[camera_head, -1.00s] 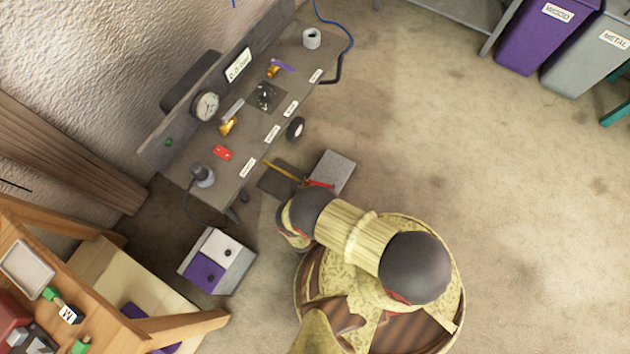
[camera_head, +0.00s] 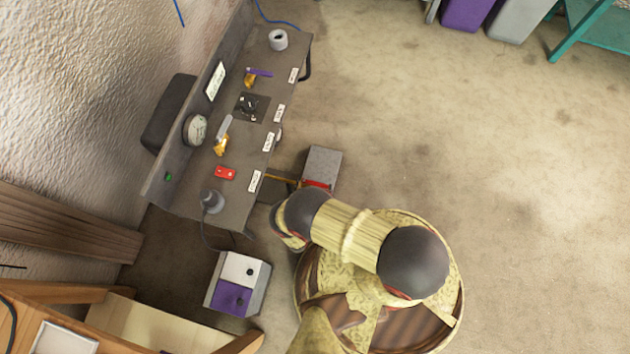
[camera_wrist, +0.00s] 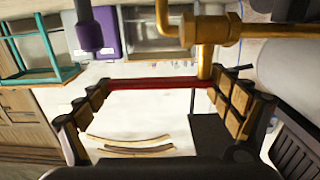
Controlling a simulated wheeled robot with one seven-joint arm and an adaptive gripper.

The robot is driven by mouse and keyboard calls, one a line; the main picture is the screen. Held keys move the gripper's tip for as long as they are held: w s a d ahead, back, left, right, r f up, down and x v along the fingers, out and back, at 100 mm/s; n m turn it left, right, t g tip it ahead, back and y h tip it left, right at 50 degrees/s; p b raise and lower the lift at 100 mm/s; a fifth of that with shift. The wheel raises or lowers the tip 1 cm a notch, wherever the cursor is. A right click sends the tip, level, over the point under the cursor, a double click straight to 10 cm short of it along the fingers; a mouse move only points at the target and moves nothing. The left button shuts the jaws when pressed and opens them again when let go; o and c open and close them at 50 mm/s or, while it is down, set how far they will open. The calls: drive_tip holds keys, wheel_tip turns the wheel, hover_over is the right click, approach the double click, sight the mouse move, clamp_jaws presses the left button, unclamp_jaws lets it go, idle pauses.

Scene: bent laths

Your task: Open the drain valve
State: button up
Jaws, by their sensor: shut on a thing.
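The drain valve's red lever (camera_wrist: 150,83) lies across between the two fingers of my gripper (camera_wrist: 160,86) in the wrist view. My gripper is shut on it, with a padded finger at each side. A brass pipe (camera_wrist: 205,32) bends down to the lever's right end. In the head view a piece of the red lever (camera_head: 318,185) and the thin brass pipe (camera_head: 284,179) show beside the bench's front edge. My arm hides the gripper's fingers there.
A grey box (camera_head: 322,167) stands by the lever. A white and purple box (camera_head: 238,283) is on the floor. Open floor lies right.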

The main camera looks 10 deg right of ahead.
drive_tip(key=o, duration=1.4)
drive_tip(key=shift+r, duration=0.1)
drive_tip(key=shift+r, duration=4.9)
